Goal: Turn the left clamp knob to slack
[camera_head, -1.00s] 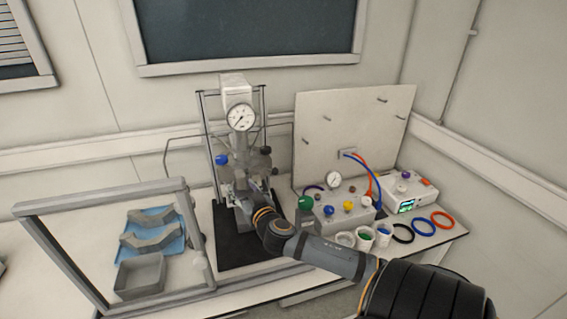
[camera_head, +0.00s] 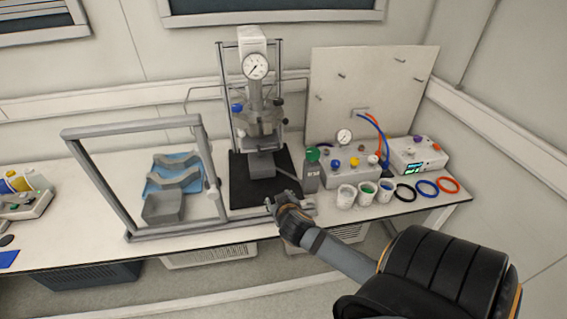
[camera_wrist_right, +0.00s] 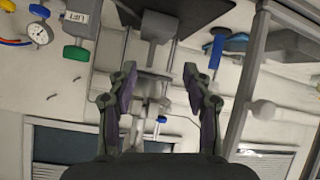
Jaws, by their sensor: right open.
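The pressure reactor (camera_head: 262,122) stands upright in its metal frame on a black mat (camera_head: 238,192). A blue knob (camera_head: 237,107) sticks out at its left side; dark knobs (camera_head: 278,101) are at its right. I cannot tell for sure which is the left clamp knob, or read any knob's turn. My right gripper (camera_head: 275,203) is over the bench's front edge, in front of the reactor and apart from it. In the right wrist view the gripper (camera_wrist_right: 160,75) is open and empty, with the reactor beyond its fingers and a blue handle (camera_wrist_right: 217,48) right of them. My left gripper is not in view.
A grey frame (camera_head: 134,128) with trays stands left of the reactor.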

